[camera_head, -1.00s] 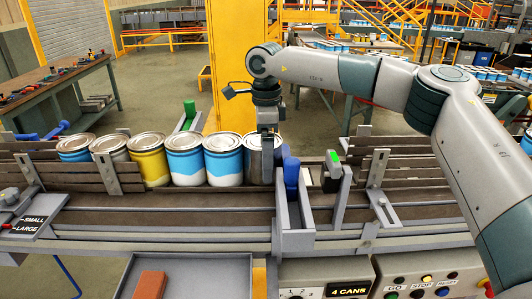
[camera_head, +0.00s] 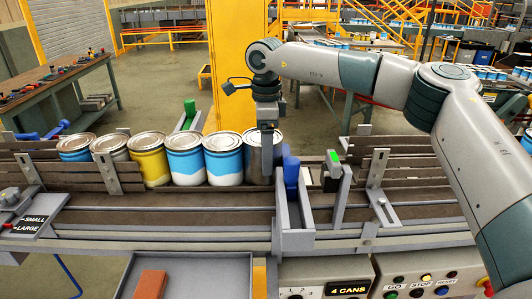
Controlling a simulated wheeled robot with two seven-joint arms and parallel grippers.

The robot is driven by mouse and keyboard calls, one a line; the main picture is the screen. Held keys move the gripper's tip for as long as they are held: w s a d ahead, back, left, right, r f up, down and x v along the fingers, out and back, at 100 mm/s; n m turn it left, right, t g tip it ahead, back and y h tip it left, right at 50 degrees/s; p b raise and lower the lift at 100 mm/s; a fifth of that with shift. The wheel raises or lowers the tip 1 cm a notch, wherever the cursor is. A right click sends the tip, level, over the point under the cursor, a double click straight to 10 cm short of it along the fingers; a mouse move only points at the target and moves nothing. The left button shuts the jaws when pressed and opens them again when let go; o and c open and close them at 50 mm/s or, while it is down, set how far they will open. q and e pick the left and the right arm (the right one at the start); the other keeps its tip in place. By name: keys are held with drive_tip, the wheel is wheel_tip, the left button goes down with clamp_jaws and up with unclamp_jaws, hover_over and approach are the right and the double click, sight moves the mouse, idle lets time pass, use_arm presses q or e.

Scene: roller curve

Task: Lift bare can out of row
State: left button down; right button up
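The bare can (camera_head: 253,162) is plain grey metal and stands at the right end of a row of cans on the conveyor. It is upright, beside a white and blue can (camera_head: 223,160). My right gripper (camera_head: 267,160) points down at the bare can, with one finger in front of its near side. The far finger is hidden, so I cannot tell whether the gripper is closed on it. My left gripper is not in view.
A blue-topped stop post (camera_head: 291,175) stands close right of the bare can. Grey brackets (camera_head: 376,180) and dark guide rails (camera_head: 60,178) line the conveyor. A grey tray (camera_head: 205,275) with an orange block (camera_head: 150,284) lies in front.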

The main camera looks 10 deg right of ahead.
drive_tip(key=shift+r+p, duration=0.4)
drive_tip(key=shift+r, duration=0.65)
drive_tip(key=shift+r, duration=0.1)
drive_tip(key=shift+r+p, duration=3.35)
drive_tip(key=shift+r, duration=2.6)
drive_tip(key=shift+f, duration=0.1)
